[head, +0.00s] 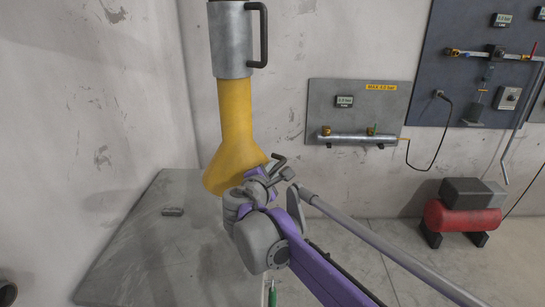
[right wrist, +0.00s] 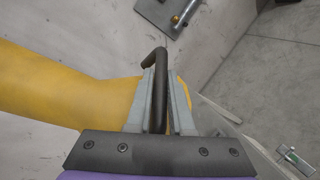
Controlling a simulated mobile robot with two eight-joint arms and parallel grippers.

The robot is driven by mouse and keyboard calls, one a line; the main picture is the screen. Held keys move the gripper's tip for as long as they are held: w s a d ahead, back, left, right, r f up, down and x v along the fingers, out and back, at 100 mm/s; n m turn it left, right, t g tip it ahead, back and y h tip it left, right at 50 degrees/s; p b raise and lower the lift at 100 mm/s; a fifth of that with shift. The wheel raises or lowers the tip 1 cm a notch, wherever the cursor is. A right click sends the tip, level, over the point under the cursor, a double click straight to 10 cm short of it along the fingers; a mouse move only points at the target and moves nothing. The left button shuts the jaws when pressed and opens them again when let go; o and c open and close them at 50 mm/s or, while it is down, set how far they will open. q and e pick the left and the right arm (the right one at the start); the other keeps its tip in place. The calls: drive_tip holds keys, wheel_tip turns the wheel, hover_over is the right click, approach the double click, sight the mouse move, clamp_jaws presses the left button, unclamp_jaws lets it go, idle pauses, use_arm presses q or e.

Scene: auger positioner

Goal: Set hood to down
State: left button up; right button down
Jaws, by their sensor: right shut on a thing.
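The yellow hood (head: 238,130) hangs from a grey metal sleeve (head: 232,40) and flares toward its lower end, above the back of the grey table. It also shows as a yellow band in the right wrist view (right wrist: 60,85). My right gripper (head: 268,172) is at the lower right of the flare. In the right wrist view its two fingers (right wrist: 160,105) are shut on a dark bent handle (right wrist: 157,62), in front of the yellow hood. The handle's tip (head: 280,161) shows above the gripper in the head view. The hood's lower right edge is hidden by my arm. My left gripper is not in view.
The grey table (head: 140,250) is mostly bare, with a small grey block (head: 173,211) on it. A dark handle (head: 263,35) sticks out right of the sleeve. A wall panel (head: 325,95) carries a pipe. A red compressor (head: 462,215) stands on the floor at right.

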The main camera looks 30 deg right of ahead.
wheel_tip(320, 180, down, 4)
drive_tip(key=shift+r+b, duration=0.25)
drive_tip(key=shift+b, duration=0.15)
drive_tip(key=c, duration=0.8)
unclamp_jaws()
drive_tip(key=v, duration=1.1)
drive_tip(key=shift+d, duration=0.1)
